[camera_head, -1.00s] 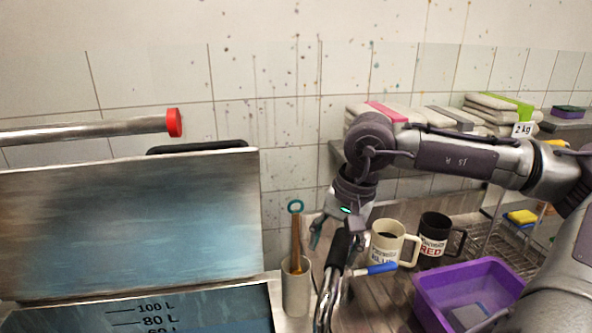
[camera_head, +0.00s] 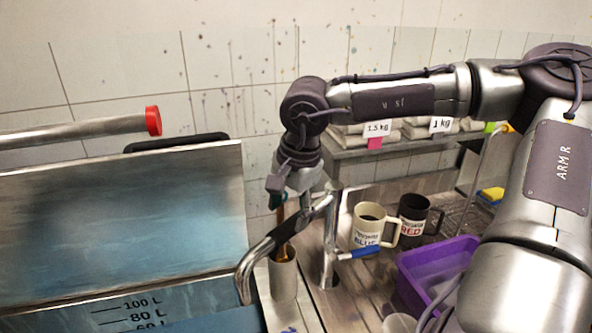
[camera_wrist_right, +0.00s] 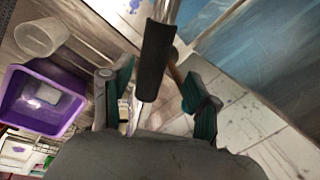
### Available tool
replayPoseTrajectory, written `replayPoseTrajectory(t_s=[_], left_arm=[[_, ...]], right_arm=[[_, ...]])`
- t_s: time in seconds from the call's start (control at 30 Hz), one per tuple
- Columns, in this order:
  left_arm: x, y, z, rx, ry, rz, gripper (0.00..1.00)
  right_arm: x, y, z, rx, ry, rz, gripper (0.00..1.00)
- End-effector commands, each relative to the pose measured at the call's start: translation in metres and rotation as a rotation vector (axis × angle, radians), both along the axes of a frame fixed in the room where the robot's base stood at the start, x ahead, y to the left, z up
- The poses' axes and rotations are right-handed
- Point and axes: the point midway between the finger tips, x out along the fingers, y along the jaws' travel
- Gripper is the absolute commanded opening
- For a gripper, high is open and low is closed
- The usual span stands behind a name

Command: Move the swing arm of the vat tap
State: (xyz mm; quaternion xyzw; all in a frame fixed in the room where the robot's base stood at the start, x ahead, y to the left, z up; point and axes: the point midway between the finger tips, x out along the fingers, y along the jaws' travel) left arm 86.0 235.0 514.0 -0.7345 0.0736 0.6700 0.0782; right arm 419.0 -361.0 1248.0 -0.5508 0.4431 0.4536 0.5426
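The vat tap's upright metal post (camera_head: 329,240) stands right of the vat (camera_head: 190,300). Its swing arm (camera_head: 246,268) slants left from the post, its bent outlet end at the vat's right edge. A black sleeve (camera_head: 284,231) covers the arm's middle, and a blue lever (camera_head: 360,252) points right from the post. My right gripper (camera_head: 290,196) is above and behind the sleeve. In the right wrist view, its fingers (camera_wrist_right: 160,100) are apart, with the black sleeve (camera_wrist_right: 155,60) between them and gaps on both sides. My left gripper is out of view.
Right of the tap are a cream mug (camera_head: 366,228), a black mug (camera_head: 414,217) and a purple tub (camera_head: 430,258). The raised vat lid (camera_head: 120,215) stands at the left.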

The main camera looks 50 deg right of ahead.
Motion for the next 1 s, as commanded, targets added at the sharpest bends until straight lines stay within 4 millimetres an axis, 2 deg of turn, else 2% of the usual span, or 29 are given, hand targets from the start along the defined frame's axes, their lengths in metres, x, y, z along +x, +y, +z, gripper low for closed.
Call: replayPoseTrajectory(t_s=[0.3, 0.5, 0.7, 0.93, 0.97, 1.0], left_arm=[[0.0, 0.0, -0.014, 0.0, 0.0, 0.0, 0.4], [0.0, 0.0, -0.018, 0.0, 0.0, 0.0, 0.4], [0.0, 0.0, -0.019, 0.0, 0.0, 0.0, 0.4], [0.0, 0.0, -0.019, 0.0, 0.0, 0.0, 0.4], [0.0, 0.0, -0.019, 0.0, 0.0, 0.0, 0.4], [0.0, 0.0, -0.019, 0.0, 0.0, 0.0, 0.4]], right_arm=[[-0.01, -0.001, 0.055, -0.002, -0.005, 0.0, 0.6], [-0.016, -0.001, 0.081, -0.001, -0.001, 0.0, 0.6], [-0.018, -0.001, 0.091, 0.0, 0.0, 0.001, 0.6], [-0.018, -0.001, 0.092, 0.0, 0.001, 0.001, 0.6], [-0.018, -0.001, 0.092, 0.0, 0.001, 0.001, 0.58], [-0.018, -0.001, 0.091, 0.0, 0.001, 0.001, 0.51]])
